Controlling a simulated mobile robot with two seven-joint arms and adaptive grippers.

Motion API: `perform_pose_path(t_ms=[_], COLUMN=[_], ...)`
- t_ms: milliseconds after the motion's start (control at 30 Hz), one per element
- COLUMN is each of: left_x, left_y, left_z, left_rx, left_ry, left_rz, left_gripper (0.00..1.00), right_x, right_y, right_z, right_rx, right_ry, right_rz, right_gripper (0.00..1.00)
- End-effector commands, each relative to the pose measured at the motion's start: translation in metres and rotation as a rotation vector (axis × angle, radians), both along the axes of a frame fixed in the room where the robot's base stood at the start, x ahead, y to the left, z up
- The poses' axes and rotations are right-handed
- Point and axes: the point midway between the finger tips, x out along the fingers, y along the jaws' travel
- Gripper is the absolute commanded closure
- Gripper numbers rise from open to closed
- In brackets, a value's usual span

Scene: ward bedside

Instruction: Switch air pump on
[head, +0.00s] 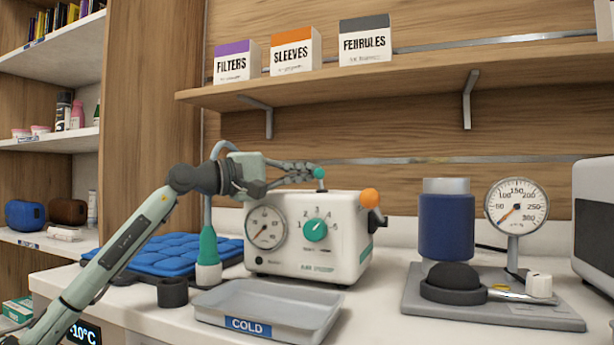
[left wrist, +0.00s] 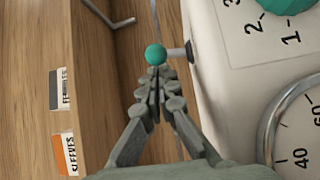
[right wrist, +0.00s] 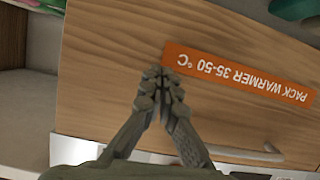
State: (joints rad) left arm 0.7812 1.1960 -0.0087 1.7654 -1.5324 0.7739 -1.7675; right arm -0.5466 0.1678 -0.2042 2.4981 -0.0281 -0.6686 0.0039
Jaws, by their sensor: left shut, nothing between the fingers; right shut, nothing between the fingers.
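The air pump (head: 342,255) is a white box on the counter with a dial gauge (head: 266,228) and a teal numbered knob (head: 316,230) on its front. A small lever with a teal ball tip (head: 319,173) stands on its top; the ball also shows in the left wrist view (left wrist: 155,55). An orange ball handle (head: 369,198) is on its right side. My left gripper (head: 311,169) is shut and empty, its fingertips right at the teal ball; I cannot tell if they touch. My right gripper (right wrist: 160,78) is shut and empty before a wooden drawer front labelled PACK WARMER (right wrist: 238,73).
A grey tray labelled COLD (head: 268,305) and a dark cup (head: 172,292) stand before the pump. A blue padded mat (head: 165,257) lies at left. A blue cylinder unit (head: 446,225) and a pressure gauge (head: 517,207) stand at right. A shelf with boxes (head: 365,40) hangs above.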

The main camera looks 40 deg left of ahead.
Motion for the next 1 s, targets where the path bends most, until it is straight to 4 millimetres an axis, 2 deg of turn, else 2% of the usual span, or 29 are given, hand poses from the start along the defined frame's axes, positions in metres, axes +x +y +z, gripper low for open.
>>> perform_pose_path(t_ms=[167, 367, 1000], left_x=[-0.002, -0.016, -0.098], left_y=[0.002, 0.01, 0.044], left_z=[-0.001, -0.004, -0.006], left_rx=[-0.001, -0.002, -0.003], left_ry=[0.002, 0.005, -0.002], left_rz=[0.001, 0.003, -0.001], left_gripper=[1.0, 1.0, 1.0], right_x=[0.0, 0.0, 0.0], right_y=[0.0, -0.001, -0.001], right_z=[0.0, 0.0, -0.001], right_rx=[-0.001, -0.002, -0.002], right_ry=[0.001, 0.002, 0.003], right_rz=[-0.001, -0.001, -0.001], right_gripper=[1.0, 1.0, 1.0])
